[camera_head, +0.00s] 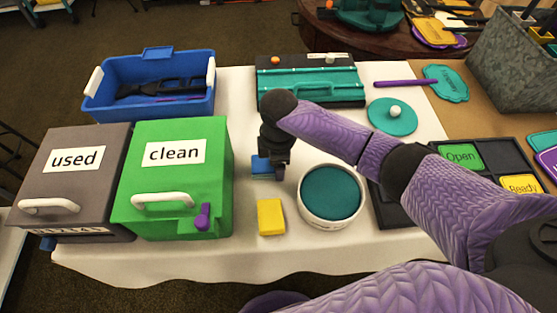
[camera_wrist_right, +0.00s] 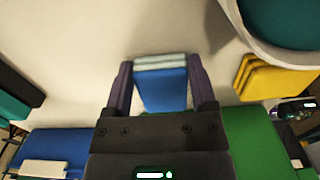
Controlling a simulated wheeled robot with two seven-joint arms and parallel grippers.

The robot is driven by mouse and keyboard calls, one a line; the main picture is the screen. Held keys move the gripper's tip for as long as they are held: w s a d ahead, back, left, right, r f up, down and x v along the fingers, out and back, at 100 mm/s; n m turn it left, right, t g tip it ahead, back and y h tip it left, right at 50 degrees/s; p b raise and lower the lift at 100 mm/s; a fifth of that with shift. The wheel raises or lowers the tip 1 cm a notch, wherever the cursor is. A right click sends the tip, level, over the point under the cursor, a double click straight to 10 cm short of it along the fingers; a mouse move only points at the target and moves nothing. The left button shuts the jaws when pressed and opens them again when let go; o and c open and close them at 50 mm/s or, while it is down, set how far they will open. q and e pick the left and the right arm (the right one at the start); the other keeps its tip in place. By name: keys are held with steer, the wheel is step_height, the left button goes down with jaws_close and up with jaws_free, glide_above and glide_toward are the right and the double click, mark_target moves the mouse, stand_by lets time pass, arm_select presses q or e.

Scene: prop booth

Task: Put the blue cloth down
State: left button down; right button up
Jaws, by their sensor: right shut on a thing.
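My right gripper (camera_head: 268,168) reaches in over the white-covered table and is shut on the blue cloth (camera_head: 261,164). The cloth is a small folded block, just right of the green "clean" box. In the right wrist view the blue cloth (camera_wrist_right: 161,88) sits between the two fingers of the gripper (camera_wrist_right: 161,85), its pale edges facing outward. I cannot tell whether it touches the table. My left gripper is not in view.
A yellow folded cloth (camera_head: 270,217) and a white round tub (camera_head: 331,220) with a teal top stand close by. The green "clean" box (camera_head: 172,217), grey "used" box (camera_head: 70,186) and blue bin (camera_head: 150,107) stand at left. A teal-and-black case (camera_head: 312,95) lies behind.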

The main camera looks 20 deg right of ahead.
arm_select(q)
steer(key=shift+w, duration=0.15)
arm_select(e)
steer(key=o, duration=1)
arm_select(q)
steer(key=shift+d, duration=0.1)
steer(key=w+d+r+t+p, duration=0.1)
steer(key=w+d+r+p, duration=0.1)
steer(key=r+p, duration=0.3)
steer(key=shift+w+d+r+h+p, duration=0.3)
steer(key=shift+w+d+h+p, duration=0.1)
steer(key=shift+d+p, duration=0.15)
arm_select(e)
step_height(320, 180, up, 12)
steer(key=shift+r, duration=0.1)
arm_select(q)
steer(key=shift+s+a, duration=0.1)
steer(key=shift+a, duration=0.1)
